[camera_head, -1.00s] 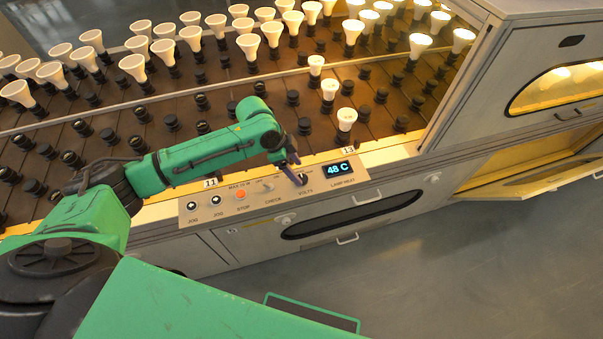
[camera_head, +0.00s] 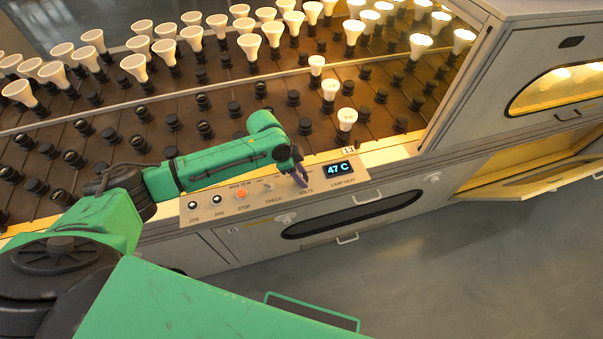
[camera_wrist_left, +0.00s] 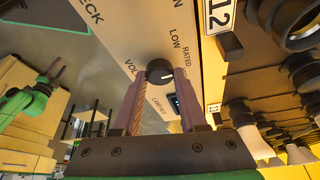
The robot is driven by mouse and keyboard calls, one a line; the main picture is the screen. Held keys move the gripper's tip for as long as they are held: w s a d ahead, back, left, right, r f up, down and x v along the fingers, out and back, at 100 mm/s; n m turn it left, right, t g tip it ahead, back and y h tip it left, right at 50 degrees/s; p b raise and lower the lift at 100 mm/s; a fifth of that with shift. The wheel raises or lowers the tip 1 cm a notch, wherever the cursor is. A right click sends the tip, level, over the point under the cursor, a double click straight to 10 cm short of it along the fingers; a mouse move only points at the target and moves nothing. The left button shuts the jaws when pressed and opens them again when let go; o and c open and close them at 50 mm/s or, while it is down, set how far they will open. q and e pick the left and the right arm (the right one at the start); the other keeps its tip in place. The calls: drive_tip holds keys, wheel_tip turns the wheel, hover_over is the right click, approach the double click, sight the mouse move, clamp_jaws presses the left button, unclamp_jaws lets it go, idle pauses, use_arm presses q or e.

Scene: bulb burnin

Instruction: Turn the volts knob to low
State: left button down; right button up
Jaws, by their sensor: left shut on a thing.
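The black volts knob (camera_wrist_left: 159,71) is on the sloping control panel (camera_head: 216,208), beside the printed words LOW and RATED in the left wrist view. Its white mark points to the right in that view, roughly toward RATED's side; I cannot tell the exact setting. My left gripper (camera_head: 300,179) reaches down to the panel above the VOLTS label. In the left wrist view its two purple fingers (camera_wrist_left: 160,80) are on either side of the knob, shut on it. In the head view the fingers mostly hide the knob.
Left of the knob are the check switch (camera_head: 268,187), the orange stop button (camera_head: 241,194) and two jog buttons. To the right is the lamp heat display (camera_head: 338,168), reading 47 C. Behind the panel stand rows of sockets and white bulbs (camera_head: 347,118).

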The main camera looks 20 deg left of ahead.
use_arm(q)
drive_tip(key=shift+s+r+n+p, duration=0.1)
drive_tip(key=shift+r+n+p, duration=0.25)
drive_tip(key=shift+p, duration=0.3)
drive_tip(key=n+p, duration=0.2)
drive_tip(key=n+t+p, duration=0.1)
drive_tip(key=n+p, duration=0.1)
drive_tip(key=p, duration=0.1)
drive_tip(key=shift+d+t+y, duration=0.1)
drive_tip(key=shift+t+y, duration=0.2)
drive_tip(key=shift+y, duration=0.1)
drive_tip(key=shift+f+n+t+y+p, duration=0.2)
drive_tip(key=shift+n+t+y+p, duration=0.3)
drive_tip(key=shift+n+p, duration=0.95)
drive_tip(key=shift+c, duration=2.2)
unclamp_jaws()
drive_tip(key=shift+f, duration=0.1)
drive_tip(key=v, duration=1.4)
drive_tip(key=shift+r+p, duration=0.3)
drive_tip(key=shift+p, duration=0.05)
